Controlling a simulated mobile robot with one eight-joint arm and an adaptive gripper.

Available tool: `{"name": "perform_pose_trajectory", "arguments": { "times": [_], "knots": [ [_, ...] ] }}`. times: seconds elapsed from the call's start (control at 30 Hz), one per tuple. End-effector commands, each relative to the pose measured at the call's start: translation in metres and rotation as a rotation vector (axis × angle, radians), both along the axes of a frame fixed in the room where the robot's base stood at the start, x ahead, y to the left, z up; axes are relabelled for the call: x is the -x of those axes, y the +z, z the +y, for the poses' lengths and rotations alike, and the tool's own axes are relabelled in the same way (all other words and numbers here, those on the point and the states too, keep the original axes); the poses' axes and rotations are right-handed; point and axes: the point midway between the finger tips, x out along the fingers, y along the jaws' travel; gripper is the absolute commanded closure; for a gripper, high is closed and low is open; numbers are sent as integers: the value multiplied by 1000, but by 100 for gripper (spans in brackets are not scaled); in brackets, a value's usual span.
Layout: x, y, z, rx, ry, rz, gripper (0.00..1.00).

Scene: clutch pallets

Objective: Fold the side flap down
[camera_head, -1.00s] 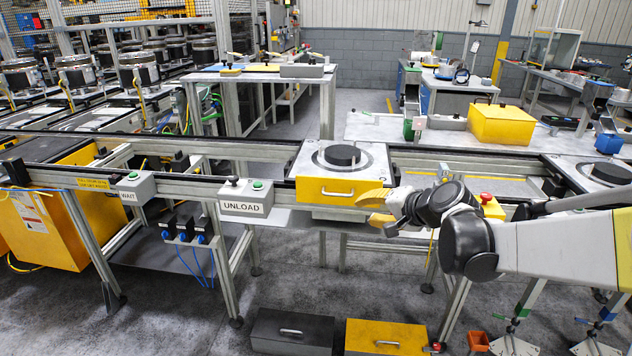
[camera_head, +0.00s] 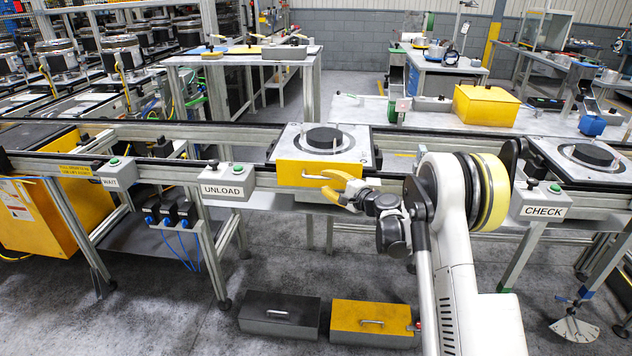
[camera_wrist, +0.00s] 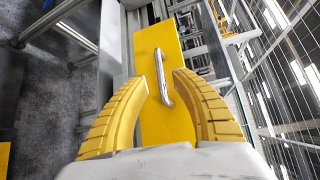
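The side flap (camera_head: 290,175) is a yellow panel with a metal bar handle (camera_head: 313,177). It stands upright on the near side of the pallet (camera_head: 362,157), which carries a black disc (camera_head: 332,139). The flap (camera_wrist: 157,41) and handle (camera_wrist: 165,85) fill the middle of the wrist view. My gripper (camera_head: 332,185) is at the right end of the handle in the head view. Its two curved yellow fingers are open, one on each side of the handle in the wrist view. A gap shows between fingers and bar; whether either touches is unclear.
The CHECK box (camera_head: 543,203) and another pallet (camera_head: 578,162) are at right. A grey box (camera_head: 280,315) and a yellow box (camera_head: 372,323) lie on the floor below.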

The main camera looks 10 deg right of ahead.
Motion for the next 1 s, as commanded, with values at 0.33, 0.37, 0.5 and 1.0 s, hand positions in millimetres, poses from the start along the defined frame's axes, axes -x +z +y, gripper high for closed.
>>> {"name": "perform_pose_trajectory", "arguments": {
  "times": [0.33, 0.37, 0.5, 1.0],
  "knots": [
    [-43, -8, 23, 1, 2, 0, 68],
    [-44, -8, 24, 1, 1, 0, 68],
    [-47, -7, 25, 1, 1, 0, 68],
    [-46, -7, 24, 1, 0, 0, 100]
  ]
}}
